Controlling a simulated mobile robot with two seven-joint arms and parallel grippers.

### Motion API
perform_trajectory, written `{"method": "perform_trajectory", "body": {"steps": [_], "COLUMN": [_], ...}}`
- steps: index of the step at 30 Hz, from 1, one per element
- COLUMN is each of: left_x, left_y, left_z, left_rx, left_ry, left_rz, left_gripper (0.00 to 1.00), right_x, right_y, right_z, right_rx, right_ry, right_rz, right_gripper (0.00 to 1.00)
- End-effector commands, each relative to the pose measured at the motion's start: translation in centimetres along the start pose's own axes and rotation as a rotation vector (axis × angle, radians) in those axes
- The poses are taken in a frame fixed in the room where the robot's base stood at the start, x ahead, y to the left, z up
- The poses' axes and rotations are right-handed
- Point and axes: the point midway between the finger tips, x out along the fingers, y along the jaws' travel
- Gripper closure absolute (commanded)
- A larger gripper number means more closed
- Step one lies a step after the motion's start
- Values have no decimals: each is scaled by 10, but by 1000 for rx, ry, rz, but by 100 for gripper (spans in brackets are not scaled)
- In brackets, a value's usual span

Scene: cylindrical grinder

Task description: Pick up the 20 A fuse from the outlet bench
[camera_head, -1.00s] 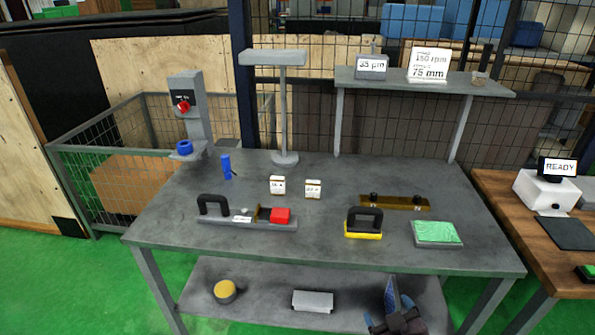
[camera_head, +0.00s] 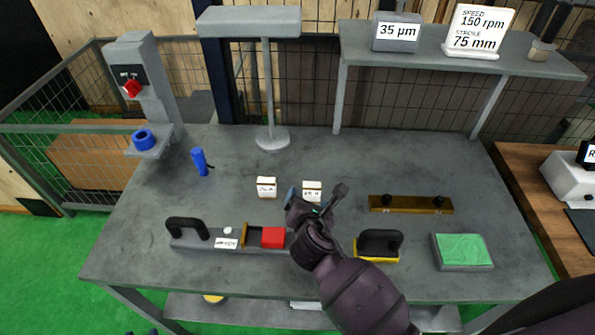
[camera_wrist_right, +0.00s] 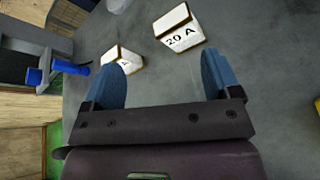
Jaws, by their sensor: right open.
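The 20 A fuse is a small white box with brown edges and a "20 A" label. It shows in the right wrist view (camera_wrist_right: 178,30) just beyond my fingertips, and in the head view (camera_head: 312,188) on the grey bench (camera_head: 150,235), partly behind my gripper. My right gripper (camera_head: 316,196) is just in front of it; in the wrist view its blue fingers (camera_wrist_right: 163,75) are wide apart with nothing between them. A similar second box (camera_head: 267,187) stands to the left; its label is partly hidden by a finger in the wrist view (camera_wrist_right: 126,58).
A grey fixture with a black handle and red block (camera_head: 273,237) lies front left of my gripper. A yellow-based black handle (camera_head: 380,244) stands close to my arm, with a brass bar (camera_head: 410,204) behind. A blue cylinder (camera_head: 200,162) and lamp stand (camera_head: 272,138) are farther left.

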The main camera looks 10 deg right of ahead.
Motion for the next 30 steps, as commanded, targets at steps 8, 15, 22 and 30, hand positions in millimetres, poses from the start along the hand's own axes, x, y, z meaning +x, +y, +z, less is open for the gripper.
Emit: {"method": "perform_trajectory", "body": {"steps": [8,15,22,30], "left_x": [0,-4,-2,0], "left_y": [0,0,0,0], "left_z": [0,5,-1,-3], "left_rx": [0,-1,0,1], "left_ry": [2,-7,5,9], "left_rz": [0,-2,0,0], "left_gripper": [57,57,57,57], "right_x": [0,10,42,59], "right_y": [-12,-13,-15,-17], "right_z": [4,4,5,6], "right_rx": [-384,-459,-457,-454], "right_ry": [-21,-17,-17,-17], "right_rz": [-74,-78,-77,-76], "right_gripper": [17,17,17,17]}}
